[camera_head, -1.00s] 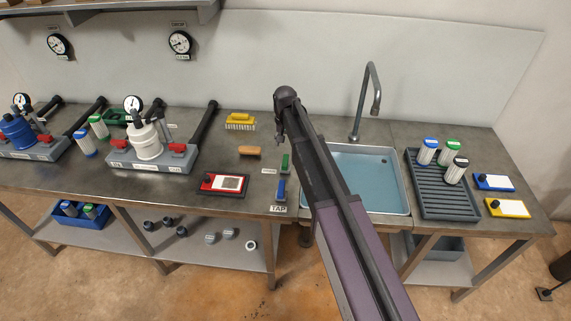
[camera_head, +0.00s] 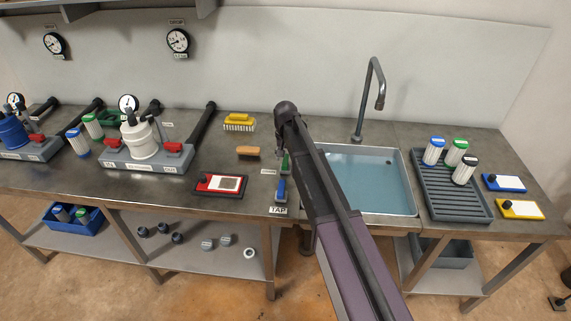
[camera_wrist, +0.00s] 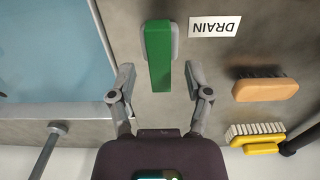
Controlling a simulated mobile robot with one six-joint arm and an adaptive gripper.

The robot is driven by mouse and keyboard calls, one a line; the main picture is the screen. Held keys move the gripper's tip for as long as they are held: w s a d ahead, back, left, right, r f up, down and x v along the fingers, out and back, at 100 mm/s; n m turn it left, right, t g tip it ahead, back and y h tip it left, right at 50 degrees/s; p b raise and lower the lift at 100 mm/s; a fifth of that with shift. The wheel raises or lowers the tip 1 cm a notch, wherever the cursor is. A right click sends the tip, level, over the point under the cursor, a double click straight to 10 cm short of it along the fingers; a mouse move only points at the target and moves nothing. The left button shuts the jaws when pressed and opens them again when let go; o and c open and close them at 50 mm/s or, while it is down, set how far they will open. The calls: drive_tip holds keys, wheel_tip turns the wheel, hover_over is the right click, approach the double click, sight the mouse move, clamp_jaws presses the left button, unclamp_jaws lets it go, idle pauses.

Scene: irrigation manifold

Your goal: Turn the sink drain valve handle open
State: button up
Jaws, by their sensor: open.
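The green drain valve handle (camera_wrist: 158,55) sits on a grey base beside the DRAIN label (camera_wrist: 215,26) in the wrist view. In the head view the green handle (camera_head: 285,162) is partly hidden behind my arm, left of the sink (camera_head: 409,208). My gripper (camera_wrist: 157,76) is open, with one finger on each side of the handle's near end and a gap on both sides. No contact is visible. The blue tap handle (camera_head: 281,189) stands nearer the bench's front edge, by the TAP label.
An orange-handled brush (camera_wrist: 265,89) and a yellow brush (camera_wrist: 255,137) lie to the right in the wrist view. The faucet (camera_head: 369,95) rises behind the sink. A red-and-black tray (camera_head: 220,184) lies left of the handles. A ribbed rack (camera_head: 478,212) holds several cartridges.

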drive_tip(key=shift+f+b, duration=0.45)
drive_tip(key=shift+f, duration=0.2)
drive_tip(key=shift+c, duration=0.2)
clamp_jaws()
